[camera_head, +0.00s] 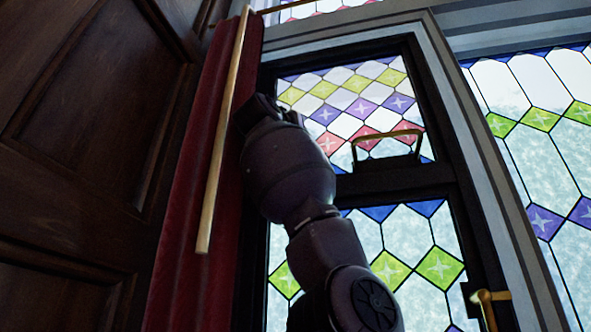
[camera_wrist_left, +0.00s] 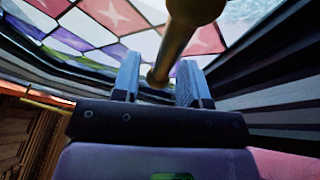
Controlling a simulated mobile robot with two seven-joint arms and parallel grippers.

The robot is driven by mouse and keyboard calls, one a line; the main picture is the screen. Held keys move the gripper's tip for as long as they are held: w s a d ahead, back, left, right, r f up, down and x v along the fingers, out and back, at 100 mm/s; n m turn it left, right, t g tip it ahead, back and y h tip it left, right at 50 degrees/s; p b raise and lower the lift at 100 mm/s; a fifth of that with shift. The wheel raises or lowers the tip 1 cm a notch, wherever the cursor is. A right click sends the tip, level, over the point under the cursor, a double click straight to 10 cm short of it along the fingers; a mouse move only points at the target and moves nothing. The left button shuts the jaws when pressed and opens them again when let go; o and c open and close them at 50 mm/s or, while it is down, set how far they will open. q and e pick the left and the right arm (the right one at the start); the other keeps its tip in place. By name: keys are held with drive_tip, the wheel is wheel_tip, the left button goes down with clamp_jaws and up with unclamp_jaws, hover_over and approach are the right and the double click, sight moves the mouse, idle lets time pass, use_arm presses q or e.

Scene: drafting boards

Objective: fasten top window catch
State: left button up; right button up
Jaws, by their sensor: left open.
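The top window catch (camera_head: 388,160) has a dark base and a brass handle (camera_head: 400,134), low on the upper stained-glass window. My left arm rises in front of the window, and its dark wrist end is left of the catch in the head view. The fingers are not clear there. In the left wrist view my left gripper (camera_wrist_left: 158,70) is open, its two blue-grey fingers apart. A brass bar (camera_wrist_left: 178,45) slants down across the gap between them. I cannot tell whether this bar is the catch handle, or whether the fingers touch it. My right gripper is out of view.
A long pale rod (camera_head: 222,130) slants in front of a red curtain (camera_head: 187,190) on the left, near my wrist. Dark wood panelling (camera_head: 95,100) fills the far left. A lower brass handle (camera_head: 488,297) is on the window's right side. Another stained-glass window (camera_head: 540,170) stands at right.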

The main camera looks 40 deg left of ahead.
use_arm(q)
drive_tip(key=shift+w+a+r, duration=0.15)
drive_tip(key=shift+w, duration=0.35)
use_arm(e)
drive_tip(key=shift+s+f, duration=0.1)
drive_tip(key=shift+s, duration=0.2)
use_arm(q)
clamp_jaws()
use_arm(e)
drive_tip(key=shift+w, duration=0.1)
